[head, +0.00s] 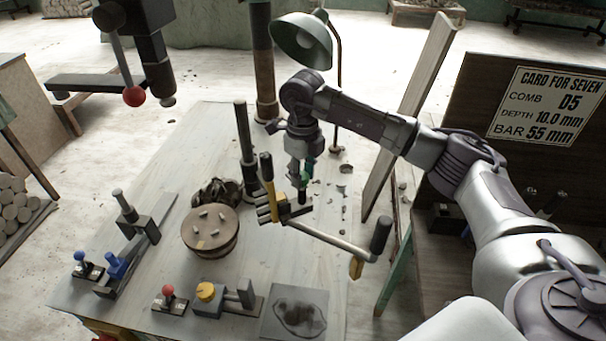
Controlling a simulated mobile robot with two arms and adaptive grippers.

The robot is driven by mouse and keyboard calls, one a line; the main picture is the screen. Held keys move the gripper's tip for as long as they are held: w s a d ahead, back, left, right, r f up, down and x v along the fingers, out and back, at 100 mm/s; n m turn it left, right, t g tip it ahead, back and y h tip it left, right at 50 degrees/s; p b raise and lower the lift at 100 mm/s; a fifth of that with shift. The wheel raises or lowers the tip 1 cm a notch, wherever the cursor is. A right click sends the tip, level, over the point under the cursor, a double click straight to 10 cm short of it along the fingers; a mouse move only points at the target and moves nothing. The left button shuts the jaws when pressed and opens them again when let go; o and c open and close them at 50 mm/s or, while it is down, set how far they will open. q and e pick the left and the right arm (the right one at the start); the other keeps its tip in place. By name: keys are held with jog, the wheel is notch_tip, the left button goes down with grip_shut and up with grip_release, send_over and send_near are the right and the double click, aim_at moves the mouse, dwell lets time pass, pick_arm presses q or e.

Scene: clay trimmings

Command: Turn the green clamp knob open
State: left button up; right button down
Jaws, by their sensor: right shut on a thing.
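The green clamp knob (308,168) shows as a small patch of green at the fingers of my right gripper (301,177). The gripper reaches down over the work table, beside the upright post, and is shut on the knob. The fingers hide much of the knob, so I cannot tell how far it is turned. Below it are a dark clamp block and a toothed comb with yellow parts (268,190). A long bar (335,240) runs from there to a dark handle at the right. My left gripper is not in view.
A round wooden-topped tub (210,231) stands left of the post (245,145). Blue (116,262), red (168,290) and yellow (206,291) knobs sit on fixtures near the front. A green lamp (302,40) stands behind my arm. A card board (548,105) is at right.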

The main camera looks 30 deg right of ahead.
dwell(0.4)
jog(key=c, duration=0.8)
grip_release()
notch_tip(320, 180, up, 12)
jog(key=shift+r, duration=0.1)
